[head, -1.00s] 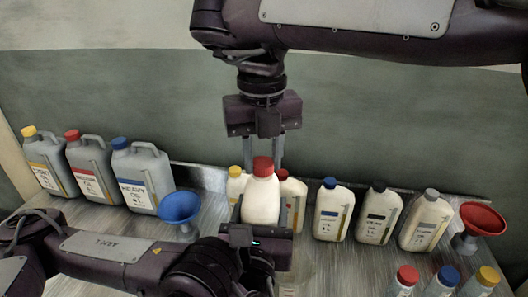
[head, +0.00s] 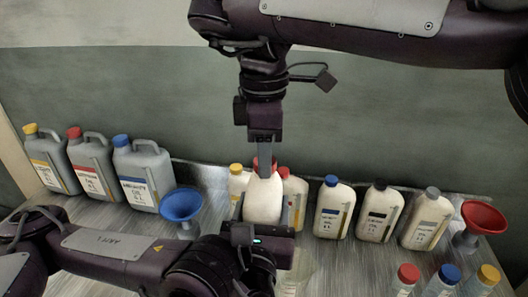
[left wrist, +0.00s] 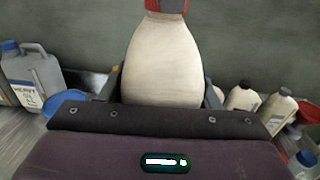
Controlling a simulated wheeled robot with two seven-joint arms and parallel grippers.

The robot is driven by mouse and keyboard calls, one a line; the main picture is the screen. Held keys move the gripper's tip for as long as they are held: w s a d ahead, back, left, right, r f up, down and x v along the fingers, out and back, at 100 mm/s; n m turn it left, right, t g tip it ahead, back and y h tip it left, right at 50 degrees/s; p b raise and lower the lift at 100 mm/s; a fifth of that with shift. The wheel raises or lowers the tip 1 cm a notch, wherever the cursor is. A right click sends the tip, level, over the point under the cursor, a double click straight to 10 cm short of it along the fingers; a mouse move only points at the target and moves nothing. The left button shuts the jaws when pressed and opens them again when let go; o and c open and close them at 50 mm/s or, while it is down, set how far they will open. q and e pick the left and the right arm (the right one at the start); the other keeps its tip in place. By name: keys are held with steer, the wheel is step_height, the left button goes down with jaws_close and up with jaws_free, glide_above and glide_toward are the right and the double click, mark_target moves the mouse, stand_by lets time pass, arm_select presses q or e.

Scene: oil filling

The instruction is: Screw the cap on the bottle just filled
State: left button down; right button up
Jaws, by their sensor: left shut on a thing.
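A cream bottle (head: 262,203) with a red cap (head: 274,164) on its top stands upright in the middle. My left gripper (head: 263,222) is shut around the bottle's body, one finger on each side. The bottle (left wrist: 164,65) and the lower part of its red cap (left wrist: 152,6) also show in the left wrist view. My right gripper (head: 264,173) points straight down from above, edge-on. Its near finger overlaps the front of the cap, and the other finger is hidden, so its opening does not show.
Behind the held bottle stand a yellow-capped bottle (head: 238,181) and a red-capped one (head: 294,200). More bottles stand right, with a red funnel (head: 482,218). Grey jerrycans (head: 143,178) and a blue funnel (head: 181,205) stand left. Small capped bottles (head: 405,281) are at front right.

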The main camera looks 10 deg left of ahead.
steer(key=o, duration=0.4)
